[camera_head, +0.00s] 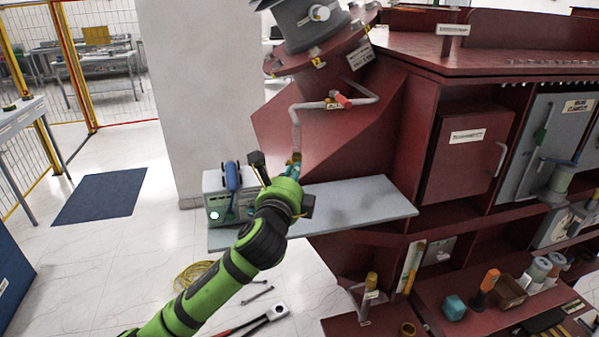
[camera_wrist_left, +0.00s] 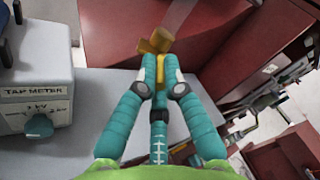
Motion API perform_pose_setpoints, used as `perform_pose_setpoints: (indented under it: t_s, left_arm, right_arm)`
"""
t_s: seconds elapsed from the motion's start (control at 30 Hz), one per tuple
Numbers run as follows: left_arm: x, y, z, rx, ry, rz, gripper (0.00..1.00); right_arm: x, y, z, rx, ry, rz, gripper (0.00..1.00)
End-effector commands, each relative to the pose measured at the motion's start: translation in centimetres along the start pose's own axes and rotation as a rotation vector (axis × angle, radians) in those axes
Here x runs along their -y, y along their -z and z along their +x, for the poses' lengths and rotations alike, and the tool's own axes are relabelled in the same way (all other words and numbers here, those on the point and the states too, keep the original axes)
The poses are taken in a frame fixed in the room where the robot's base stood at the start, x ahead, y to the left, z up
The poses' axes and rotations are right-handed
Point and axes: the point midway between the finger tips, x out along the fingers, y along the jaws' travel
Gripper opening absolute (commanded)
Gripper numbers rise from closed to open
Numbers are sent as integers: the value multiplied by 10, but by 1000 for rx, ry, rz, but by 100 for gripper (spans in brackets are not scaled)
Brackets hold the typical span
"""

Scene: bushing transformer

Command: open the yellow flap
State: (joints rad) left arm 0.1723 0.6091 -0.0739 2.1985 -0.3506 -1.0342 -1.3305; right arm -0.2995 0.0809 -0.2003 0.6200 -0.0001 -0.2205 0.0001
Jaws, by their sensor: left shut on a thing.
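My left gripper (camera_head: 291,168) reaches over the grey shelf to the sloped dark red side of the transformer. In the left wrist view its teal fingers (camera_wrist_left: 160,72) are closed together on a small yellow piece, which I take to be the yellow flap (camera_wrist_left: 156,42). The part between the fingertips is hidden, and the flap's hinge cannot be made out. In the head view the flap is mostly hidden at the fingertips, near the lower end of a grey pipe. My right gripper is in neither view.
A grey tap meter (camera_head: 214,199) with a dial stands on the grey shelf (camera_head: 365,203), left of the gripper; it also shows in the left wrist view (camera_wrist_left: 28,75). A red-handled valve (camera_head: 342,100) sits above on the pipe. Tools lie on the floor below.

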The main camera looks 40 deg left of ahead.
Motion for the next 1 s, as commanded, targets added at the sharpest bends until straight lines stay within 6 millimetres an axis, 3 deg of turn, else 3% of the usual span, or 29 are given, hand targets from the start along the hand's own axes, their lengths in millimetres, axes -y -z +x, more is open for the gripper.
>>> perform_pose_setpoints:
  t_s: [0.5, 1.0]
  left_arm:
    - [-16, -23, -5, -373, 244, 8, 0]
    - [-20, -32, -4, -526, 355, 0, 0]
  right_arm:
    - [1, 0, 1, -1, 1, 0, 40]
    - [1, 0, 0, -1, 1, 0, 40]
